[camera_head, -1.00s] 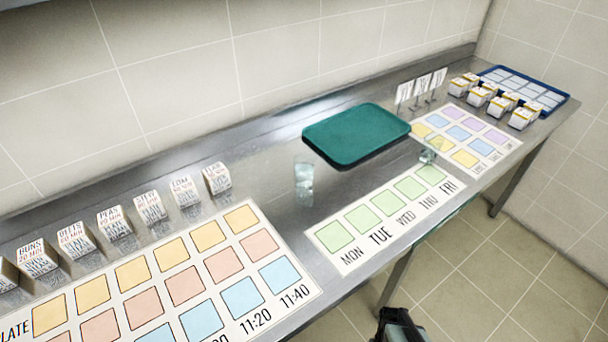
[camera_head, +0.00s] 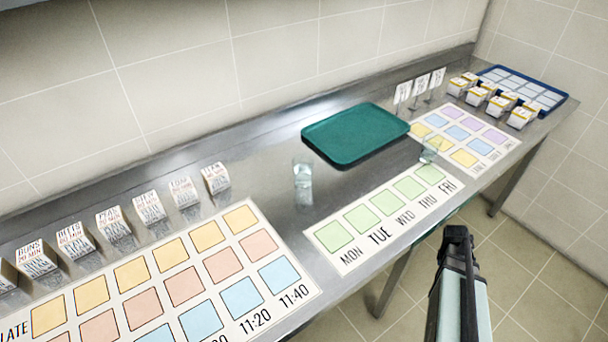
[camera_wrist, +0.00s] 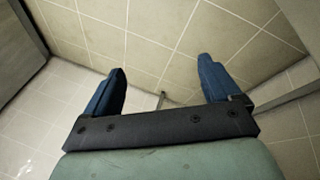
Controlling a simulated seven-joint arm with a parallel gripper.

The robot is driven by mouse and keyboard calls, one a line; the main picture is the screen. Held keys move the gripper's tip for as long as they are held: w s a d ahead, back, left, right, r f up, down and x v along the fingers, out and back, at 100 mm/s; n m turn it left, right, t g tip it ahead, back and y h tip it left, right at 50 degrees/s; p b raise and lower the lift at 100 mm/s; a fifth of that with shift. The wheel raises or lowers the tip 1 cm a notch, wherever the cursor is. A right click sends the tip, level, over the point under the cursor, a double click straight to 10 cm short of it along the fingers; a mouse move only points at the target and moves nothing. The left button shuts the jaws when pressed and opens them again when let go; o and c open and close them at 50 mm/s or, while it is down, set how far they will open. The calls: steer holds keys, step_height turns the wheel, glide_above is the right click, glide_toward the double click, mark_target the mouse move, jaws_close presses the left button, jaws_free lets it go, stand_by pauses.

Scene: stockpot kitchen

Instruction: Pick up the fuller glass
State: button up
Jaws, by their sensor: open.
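Two clear glasses stand upright on the steel counter in the head view. One glass (camera_head: 303,184) is left of the green tray, near the time chart's upper right corner. The other glass (camera_head: 430,150) stands farther right, by the FRI end of the weekday sheet. Both look to hold clear liquid, but I cannot tell the levels well enough to compare them. My gripper (camera_wrist: 160,82) is open and empty in the wrist view, with its two blue fingers wide apart, facing tiled surfaces. In the head view my arm is in front of the counter, apart from both glasses.
A green tray (camera_head: 355,134) lies behind the glasses. Small sign cards (camera_head: 420,89) stand right of it. A row of labelled boxes (camera_head: 149,209) stands at left. White boxes (camera_head: 497,105) and a blue tray (camera_head: 550,98) are at far right. Bare steel surrounds the left glass.

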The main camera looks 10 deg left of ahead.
steer(key=w+d+r+m+t+h, duration=0.15)
steer(key=w+d+r, duration=0.35)
steer(key=r, duration=0.5)
steer(key=w+d+r+t+h, duration=0.1)
steer(key=w+d+r+h, duration=0.15)
steer(key=d+r, duration=0.7)
steer(key=w+d+r+m+t+h, duration=0.15)
steer(key=w+d+r, duration=0.3)
steer(key=r, duration=0.75)
steer(key=w+a+r+n+t+y, duration=0.1)
steer(key=w+a+r, duration=0.15)
steer(key=a, duration=0.55)
steer(key=w+a+r+n+y, duration=0.1)
steer(key=w+a+r+y, duration=0.15)
steer(key=a, duration=0.55)
step_height(320, 180, up, 8)
steer(key=n+g+y, duration=0.2)
steer(key=n+y, duration=0.6)
steer(key=n, duration=0.1)
glide_above(303, 170)
steer(key=shift+d+x, duration=0.15)
steer(key=shift+x, duration=1.85)
steer(key=shift+d+x, duration=0.15)
steer(key=shift+x, duration=1.8)
steer(key=shift+s+f, duration=0.15)
steer(key=shift+f, duration=0.55)
steer(key=shift+w+f, duration=0.2)
steer(key=shift+f, duration=0.85)
steer(key=shift+w+f, duration=0.2)
steer(key=shift+f, duration=0.85)
